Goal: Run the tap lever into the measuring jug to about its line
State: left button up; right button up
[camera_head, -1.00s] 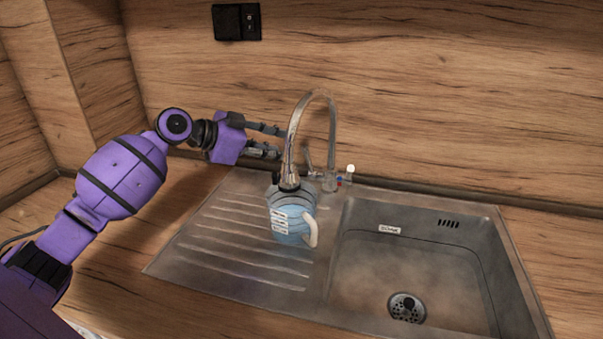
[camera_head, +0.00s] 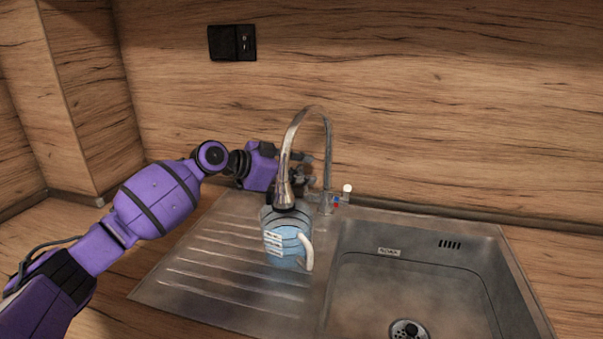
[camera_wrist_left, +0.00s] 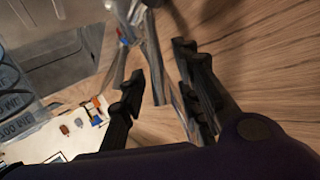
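The chrome tap (camera_head: 328,150) arches over the measuring jug (camera_head: 285,252), a blue-tinted jug with dark bands, white labels and a white handle. The jug stands on the drainer directly under the spout; its water level cannot be made out. My left gripper (camera_head: 304,172) is behind the spout, close to the tap's base. In the left wrist view its fingers (camera_wrist_left: 158,78) are apart, with the grey metal tap lever (camera_wrist_left: 153,62) showing between them; contact cannot be told. The jug's marked side (camera_wrist_left: 14,98) shows at that view's left edge. My right gripper is out of view.
The sink basin (camera_head: 400,265) lies right of the jug, with a drain (camera_head: 408,329). The ribbed drainer (camera_head: 205,268) is clear left of the jug. A wooden splashback (camera_head: 430,120) with a black socket (camera_head: 232,43) rises close behind the tap.

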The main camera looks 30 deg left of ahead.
pick_arm(q)
grip_shut()
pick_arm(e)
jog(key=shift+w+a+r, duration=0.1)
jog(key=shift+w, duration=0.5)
pick_arm(q)
jog(key=shift+s+d+f+b, duration=0.1)
jog(key=shift+s+f+b, duration=0.2)
jog(key=shift+f+b, duration=0.35)
jog(key=shift+s+r+m+t, duration=0.2)
jog(key=shift+r+m+t, duration=0.1)
jog(key=shift+t, duration=0.1)
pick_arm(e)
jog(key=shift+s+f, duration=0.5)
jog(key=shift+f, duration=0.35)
pick_arm(q)
grip_release()
